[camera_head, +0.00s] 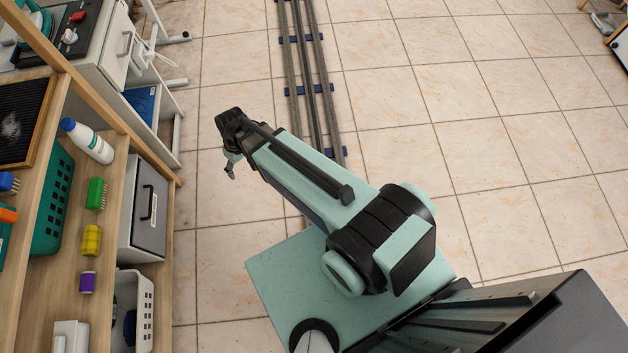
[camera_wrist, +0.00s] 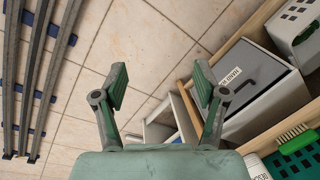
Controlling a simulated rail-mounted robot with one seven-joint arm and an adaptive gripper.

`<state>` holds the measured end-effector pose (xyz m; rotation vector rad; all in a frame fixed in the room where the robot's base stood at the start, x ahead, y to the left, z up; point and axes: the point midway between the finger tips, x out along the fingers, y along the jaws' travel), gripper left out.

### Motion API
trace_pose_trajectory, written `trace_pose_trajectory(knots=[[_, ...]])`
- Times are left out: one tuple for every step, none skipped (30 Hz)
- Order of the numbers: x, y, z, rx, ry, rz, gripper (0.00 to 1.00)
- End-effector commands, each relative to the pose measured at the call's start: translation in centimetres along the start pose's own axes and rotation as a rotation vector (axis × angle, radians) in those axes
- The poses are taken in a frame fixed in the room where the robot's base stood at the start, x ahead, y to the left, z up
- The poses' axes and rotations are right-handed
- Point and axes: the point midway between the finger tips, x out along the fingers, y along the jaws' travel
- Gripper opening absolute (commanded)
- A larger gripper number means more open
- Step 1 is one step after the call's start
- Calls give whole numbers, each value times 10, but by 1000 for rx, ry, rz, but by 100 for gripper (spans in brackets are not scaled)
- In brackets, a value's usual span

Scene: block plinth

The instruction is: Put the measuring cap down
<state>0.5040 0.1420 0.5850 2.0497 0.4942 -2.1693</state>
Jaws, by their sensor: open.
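My gripper (camera_head: 231,166) hangs over the tiled floor to the right of the wooden shelf. In the wrist view my gripper (camera_wrist: 160,80) has its two fingers wide apart, with nothing between them. I cannot make out a measuring cap for certain in either view. A small purple piece (camera_head: 88,282) with pale ends stands on the shelf, but I cannot tell whether it is the cap. A white bottle with a blue top (camera_head: 88,140) lies or leans farther back on the shelf.
The shelf also holds a green brush (camera_head: 96,194), a yellow item (camera_head: 91,240) and a green basket (camera_head: 52,205). A grey drawer box (camera_head: 146,208) and a white basket (camera_head: 142,290) sit lower. Floor rails (camera_head: 310,90) run behind my arm. Open floor lies right.

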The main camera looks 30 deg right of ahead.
Motion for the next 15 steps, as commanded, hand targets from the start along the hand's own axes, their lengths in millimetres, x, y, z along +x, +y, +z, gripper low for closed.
trace_pose_trajectory(knots=[[17,13,29,34,-48,7,72],[25,19,42,52,-72,10,72],[36,26,61,77,-105,15,72],[43,32,76,95,-130,19,72],[50,37,91,112,-155,23,72],[60,43,110,136,-188,26,72],[66,47,125,154,-213,29,72],[72,51,140,170,-238,33,72],[79,55,161,193,-272,35,72],[85,57,176,209,-297,37,72],[89,60,191,226,-322,40,72],[95,62,210,246,-353,42,72],[98,63,223,259,-375,43,72],[102,64,236,273,-397,44,72],[105,65,252,289,-423,46,72]])
